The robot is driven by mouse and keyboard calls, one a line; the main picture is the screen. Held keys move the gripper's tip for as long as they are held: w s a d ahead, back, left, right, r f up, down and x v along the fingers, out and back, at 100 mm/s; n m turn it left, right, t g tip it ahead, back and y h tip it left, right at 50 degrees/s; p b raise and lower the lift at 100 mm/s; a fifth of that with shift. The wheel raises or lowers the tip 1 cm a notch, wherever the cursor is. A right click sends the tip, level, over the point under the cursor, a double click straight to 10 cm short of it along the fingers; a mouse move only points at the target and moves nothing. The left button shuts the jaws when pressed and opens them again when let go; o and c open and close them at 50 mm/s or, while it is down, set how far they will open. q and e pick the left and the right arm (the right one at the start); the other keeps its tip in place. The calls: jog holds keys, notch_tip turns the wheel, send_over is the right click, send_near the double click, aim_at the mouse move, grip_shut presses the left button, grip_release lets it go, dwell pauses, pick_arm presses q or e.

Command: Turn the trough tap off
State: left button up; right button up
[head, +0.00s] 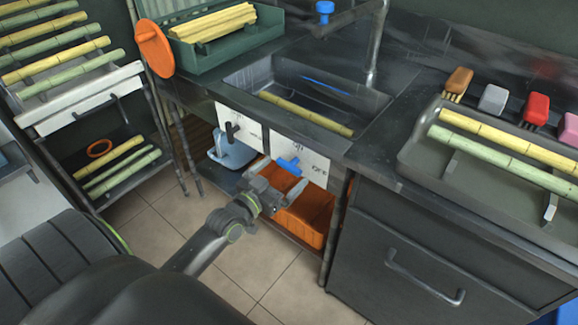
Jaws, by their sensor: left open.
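A blue tap handle (289,165) sits on a white panel (312,158) below the sink trough (300,85); the panel's lettering is partly readable. My left gripper (286,190) is open just below and in front of this handle; I cannot tell whether it touches it. A dark tap handle (232,130) sits on another white panel (250,130) to the left. A further blue handle (325,8) is on the pipe above the trough. A yellow cane (305,113) lies in the trough, with a thin blue streak beside it. My right gripper is not in view.
An orange bin (312,222) stands under the trough, close below my left gripper. A light-blue container (235,153) is on the low shelf. A drawer cabinet (425,265) stands to the right, and a cane rack (70,100) to the left. Tiled floor (262,268) is open in front.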

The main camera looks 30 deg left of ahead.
aim_at(289, 165)
pick_arm(q)
jog(key=shift+w+d, duration=0.15)
jog(key=shift+w, duration=1.55)
